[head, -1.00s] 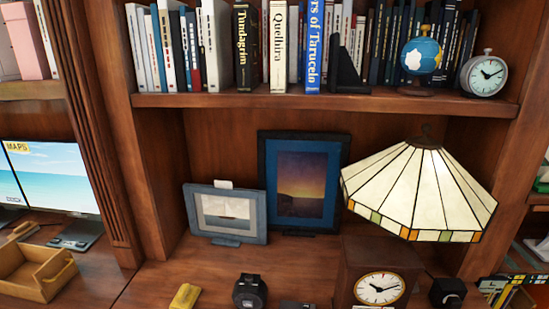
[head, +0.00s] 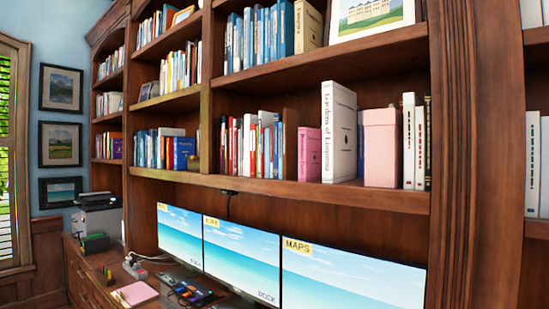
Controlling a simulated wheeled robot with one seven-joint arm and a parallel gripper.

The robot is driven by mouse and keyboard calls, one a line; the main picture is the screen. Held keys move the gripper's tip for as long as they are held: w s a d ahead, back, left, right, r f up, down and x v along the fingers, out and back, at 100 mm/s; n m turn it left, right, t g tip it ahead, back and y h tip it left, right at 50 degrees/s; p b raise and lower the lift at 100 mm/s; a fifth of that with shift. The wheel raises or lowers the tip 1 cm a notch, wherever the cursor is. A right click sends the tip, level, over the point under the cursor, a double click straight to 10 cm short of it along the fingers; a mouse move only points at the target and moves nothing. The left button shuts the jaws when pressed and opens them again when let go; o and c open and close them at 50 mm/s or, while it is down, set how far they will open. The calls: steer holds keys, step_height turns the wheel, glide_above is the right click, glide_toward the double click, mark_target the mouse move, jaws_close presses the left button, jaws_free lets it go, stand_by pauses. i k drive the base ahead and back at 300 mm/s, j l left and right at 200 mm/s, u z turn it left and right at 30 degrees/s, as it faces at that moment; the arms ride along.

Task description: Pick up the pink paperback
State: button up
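A pink paperback (head: 309,154) stands upright on the lower bookcase shelf in the head view, its spine facing out. A thick white book (head: 339,132) stands just to its right and is taller. A dark brown upright piece (head: 291,146) is just to its left and behind. A plain pink box-like item (head: 381,148) stands further right on the same shelf. My gripper is not in view.
The shelf edge (head: 290,190) runs across above several monitors (head: 240,258). Red, white and blue books (head: 250,145) fill the shelf to the left. A wooden upright (head: 460,150) bounds the shelf at right. A desk holds pink notes (head: 136,293) and small items.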

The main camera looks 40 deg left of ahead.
mark_target(310, 140)
steer(key=j+z, duration=0.1)
steer(key=j, duration=0.65)
steer(key=j+z, duration=0.15)
steer(key=j, duration=0.6)
steer(key=k+j+z, duration=0.1)
steer(key=j, duration=1.6)
steer(key=k+u, duration=0.05)
